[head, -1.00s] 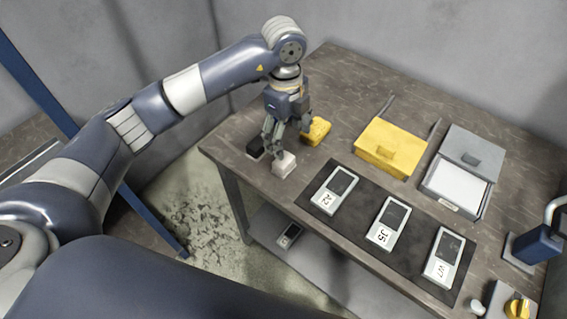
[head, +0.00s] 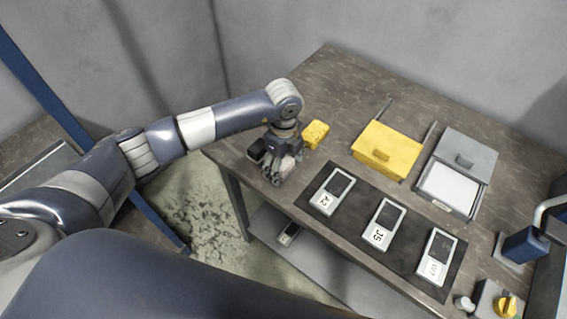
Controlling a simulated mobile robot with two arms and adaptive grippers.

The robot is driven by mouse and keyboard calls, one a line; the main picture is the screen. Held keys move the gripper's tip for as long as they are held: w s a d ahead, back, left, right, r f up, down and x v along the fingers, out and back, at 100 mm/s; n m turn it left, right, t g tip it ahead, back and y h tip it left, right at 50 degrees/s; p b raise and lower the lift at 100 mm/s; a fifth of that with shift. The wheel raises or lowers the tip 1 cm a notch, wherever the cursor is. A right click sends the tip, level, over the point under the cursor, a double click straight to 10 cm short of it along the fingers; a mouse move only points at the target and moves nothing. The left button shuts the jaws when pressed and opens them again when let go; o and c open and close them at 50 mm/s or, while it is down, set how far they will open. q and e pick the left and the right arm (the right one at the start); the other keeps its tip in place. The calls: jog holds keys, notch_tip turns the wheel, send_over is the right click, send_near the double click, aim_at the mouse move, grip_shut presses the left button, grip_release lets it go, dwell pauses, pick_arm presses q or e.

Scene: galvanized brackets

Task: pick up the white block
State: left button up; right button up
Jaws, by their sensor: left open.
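The white block (head: 287,166) sits near the left front edge of the dark table, partly hidden by my left gripper. My left gripper (head: 272,179) is down low at the block, on its near left side, with its fingers pointing down. Its jaws are open, and I cannot tell whether the fingers touch the block. A black block (head: 256,150) is just left of the gripper. A yellow block (head: 316,133) lies behind and to the right. My right gripper is not in view.
A dark mat (head: 407,247) holds three grey devices labelled A2 (head: 333,191), J5 (head: 384,225) and W7 (head: 436,257). Behind are a yellow box (head: 387,149) and a grey box with an open drawer (head: 468,157). A blue-handled fixture (head: 524,245) stands at right.

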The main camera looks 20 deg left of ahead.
aim_at(284, 161)
pick_arm(q)
jog(key=c, duration=1.2)
jog(key=shift+o, duration=0.2)
jog(key=shift+r, duration=0.1)
jog(key=shift+r+b, duration=0.25)
jog(key=shift+b, duration=0.05)
notch_tip(284, 161, up, 2)
jog(key=shift+w+r+b, duration=0.1)
jog(key=shift+r+b, duration=0.15)
jog(key=shift+b, duration=0.45)
jog(key=s+d+r+b, duration=0.1)
jog(key=s+b, duration=0.2)
jog(key=s, duration=1.3)
jog(key=shift+d+r, duration=0.35)
jog(key=shift+r, duration=0.05)
